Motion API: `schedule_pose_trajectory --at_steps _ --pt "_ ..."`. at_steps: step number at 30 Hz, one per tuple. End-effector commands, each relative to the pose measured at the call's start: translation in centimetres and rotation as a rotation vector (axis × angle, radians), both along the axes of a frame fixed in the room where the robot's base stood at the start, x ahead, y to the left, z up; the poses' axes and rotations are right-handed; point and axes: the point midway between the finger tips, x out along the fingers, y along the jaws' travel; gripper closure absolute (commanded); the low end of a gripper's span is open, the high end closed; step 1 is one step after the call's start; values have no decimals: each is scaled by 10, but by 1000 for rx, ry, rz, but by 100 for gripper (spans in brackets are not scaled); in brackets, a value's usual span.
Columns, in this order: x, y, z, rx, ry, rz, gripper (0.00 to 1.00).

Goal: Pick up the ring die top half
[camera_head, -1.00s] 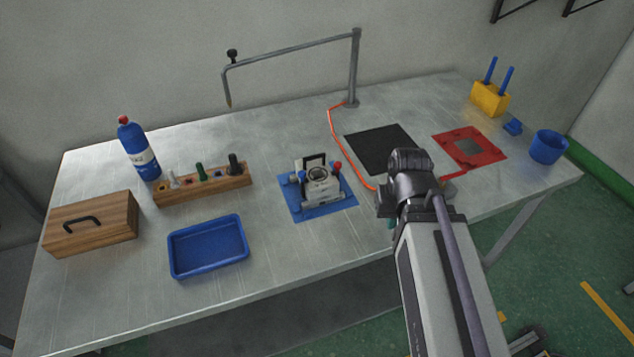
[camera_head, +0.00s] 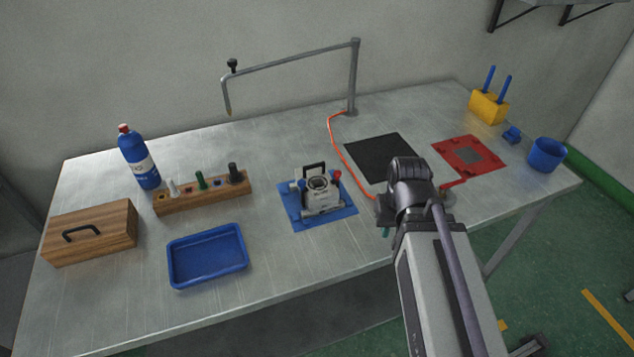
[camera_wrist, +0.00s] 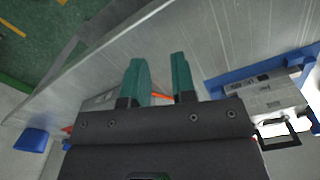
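The ring die (camera_head: 319,195) is a grey metal block with a round opening on top, a black handle at its back and red and blue knobs at its sides. It sits on a blue mat (camera_head: 290,206) in the middle of the table; I cannot make out the seam of its top half.
A blue tray (camera_head: 207,281), wooden box (camera_head: 92,235), tool rack (camera_head: 205,198) and blue bottle (camera_head: 139,160) stand left. A black mat (camera_head: 379,157), red mat (camera_head: 487,148), yellow holder (camera_head: 489,107) and blue cup (camera_head: 547,155) are right. A metal post (camera_head: 352,80) stands behind.

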Motion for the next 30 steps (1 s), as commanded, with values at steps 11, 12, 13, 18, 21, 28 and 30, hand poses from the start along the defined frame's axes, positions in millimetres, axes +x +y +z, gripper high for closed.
schedule_pose_trajectory --at_steps 11,12,13,18,21,28,30 --pt "0 0 2 0 0 1 60" --pt "0 2 7 0 0 4 60" --pt "0 3 12 0 0 8 60" --pt "50 32 67 37 5 38 60" --pt "111 73 107 127 44 -146 60" --pt "191 141 132 256 249 -839 60" --pt "194 146 132 259 304 -1015 60"
